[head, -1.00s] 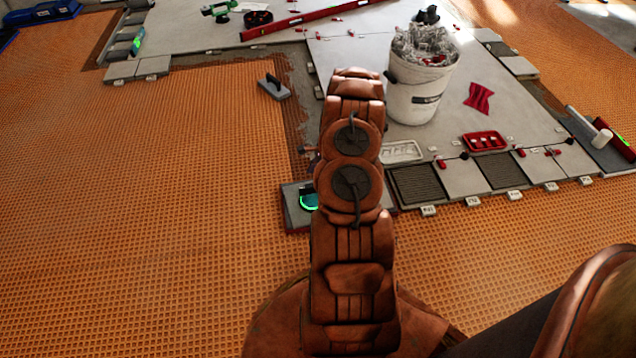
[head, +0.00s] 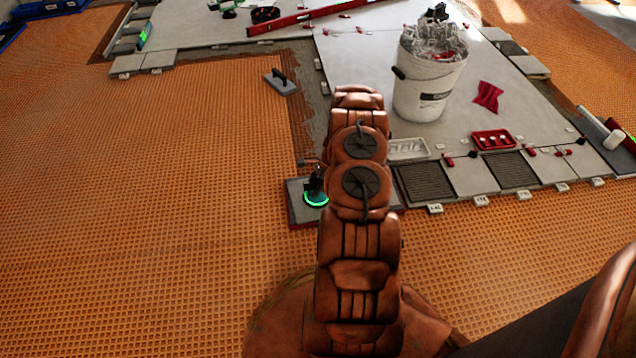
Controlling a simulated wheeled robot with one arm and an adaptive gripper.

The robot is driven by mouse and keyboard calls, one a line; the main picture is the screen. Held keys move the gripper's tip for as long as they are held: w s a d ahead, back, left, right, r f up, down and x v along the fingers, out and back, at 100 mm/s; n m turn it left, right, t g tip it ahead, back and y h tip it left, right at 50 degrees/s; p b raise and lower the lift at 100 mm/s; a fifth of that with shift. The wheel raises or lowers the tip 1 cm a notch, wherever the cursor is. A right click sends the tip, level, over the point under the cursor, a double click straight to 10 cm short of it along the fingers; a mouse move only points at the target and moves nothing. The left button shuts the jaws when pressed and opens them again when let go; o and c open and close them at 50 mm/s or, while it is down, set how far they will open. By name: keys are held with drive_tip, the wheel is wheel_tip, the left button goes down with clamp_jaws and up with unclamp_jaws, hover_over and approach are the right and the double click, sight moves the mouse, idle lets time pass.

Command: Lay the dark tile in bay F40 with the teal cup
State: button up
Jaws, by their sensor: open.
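A teal-green glowing ring of a cup (head: 316,199) shows left of my arm, on a grey slab (head: 299,212) with a reddish lower edge. A dark upright part stands above the ring; I cannot tell whether it is the cup's handle or part of my gripper. My arm hides the slab's right side and my gripper. Two dark ridged bays, a left one (head: 425,181) and a right one (head: 513,169), lie in the front tile row. Small white labels stand along that row, too small to read surely, so I cannot tell which bay is F40.
A white bucket (head: 427,88) stands on the pale floor behind the row. A red tray (head: 492,139), a white tray (head: 408,149) and a red cloth (head: 488,96) lie near it. A trowel (head: 281,84) lies left. Orange matting (head: 180,190) is open at left.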

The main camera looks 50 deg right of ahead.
clamp_jaws()
idle(0.4)
idle(0.6)
idle(0.4)
